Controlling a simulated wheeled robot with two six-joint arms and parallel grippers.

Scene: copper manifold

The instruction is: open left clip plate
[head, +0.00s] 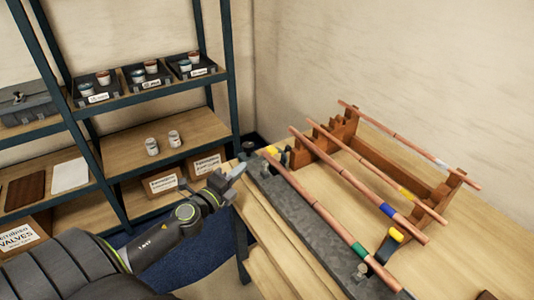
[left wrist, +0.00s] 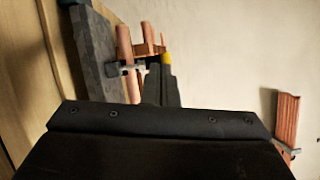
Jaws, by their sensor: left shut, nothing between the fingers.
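My left gripper (head: 238,172) reaches in from the left, by the far left end of the dark grey block (head: 297,222). Its fingers are shut and empty; they also show in the left wrist view (left wrist: 160,86). A small metal clip plate (left wrist: 126,70) lies across a copper pipe (left wrist: 124,42) at the block's edge in the left wrist view, just left of the fingers. In the head view that end is small and I cannot tell whether the plate is open. A yellow-tipped part (left wrist: 167,58) shows just beyond the fingers. A second clip (head: 361,270) sits at the block's near end.
A wooden rack (head: 376,160) holds several copper pipes with coloured bands, right of the block. The pipe with a green band (head: 358,249) runs along the block. A shelf unit (head: 168,94) with bins and boxes stands left of the bench (head: 263,222).

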